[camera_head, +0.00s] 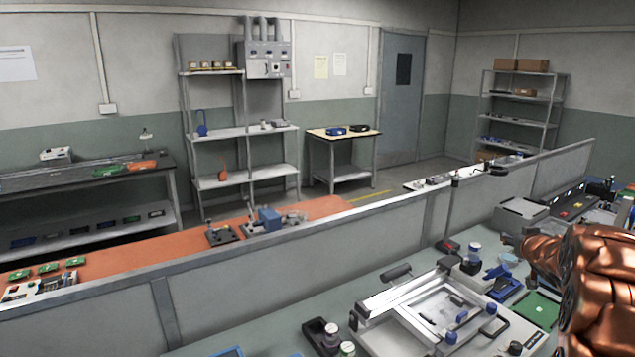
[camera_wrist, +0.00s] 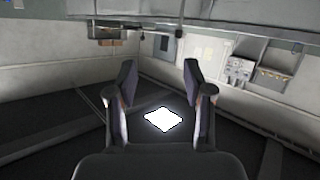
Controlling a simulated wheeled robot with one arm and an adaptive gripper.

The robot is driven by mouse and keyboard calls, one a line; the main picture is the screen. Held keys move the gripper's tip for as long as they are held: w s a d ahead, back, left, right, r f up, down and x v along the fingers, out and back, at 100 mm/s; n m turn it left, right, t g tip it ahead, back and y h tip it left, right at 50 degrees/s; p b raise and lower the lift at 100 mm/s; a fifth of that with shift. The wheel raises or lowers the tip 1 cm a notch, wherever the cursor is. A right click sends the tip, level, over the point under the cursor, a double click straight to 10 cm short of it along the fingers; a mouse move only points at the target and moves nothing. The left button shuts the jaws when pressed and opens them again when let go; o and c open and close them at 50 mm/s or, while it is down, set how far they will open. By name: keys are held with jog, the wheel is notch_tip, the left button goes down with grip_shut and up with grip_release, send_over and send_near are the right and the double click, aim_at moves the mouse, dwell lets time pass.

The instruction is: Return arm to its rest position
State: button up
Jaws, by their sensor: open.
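My gripper (camera_wrist: 159,92) shows in the wrist view with its two dark fingers apart and nothing between them. Beyond the fingers lie a dark ceiling and a bright square lamp (camera_wrist: 163,119); the room appears upside down in this view. In the head view my copper-coloured arm stands at the right edge, folded close to the camera, above the right end of the near bench. The gripper itself cannot be made out in the head view.
The near bench (camera_head: 290,338) holds a grey frame fixture (camera_head: 385,333), a green board (camera_head: 537,309), small cups and a grey box (camera_head: 520,213). A grey partition (camera_head: 230,290) runs behind it. Shelves and an orange bench stand beyond. The air around the fingers looks clear.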

jog(key=s+a+f+g+y, duration=0.1)
jog(key=s+a+g, duration=0.4)
jog(key=s+a, duration=0.9)
jog(key=s+a+f+n+g+y, duration=0.1)
jog(key=s+a+g, duration=0.4)
jog(key=s+a, duration=0.9)
jog(key=s+a+f+n+g+y, duration=0.1)
jog(key=s+a+f+g, duration=0.3)
jog(key=s+a, duration=1)
jog(key=s+g+y, duration=0.1)
jog(key=s, duration=0.8)
jog(key=shift+s+a+f+y, duration=0.25)
jog(key=shift+f+y, duration=0.05)
jog(key=shift+f, duration=0.05)
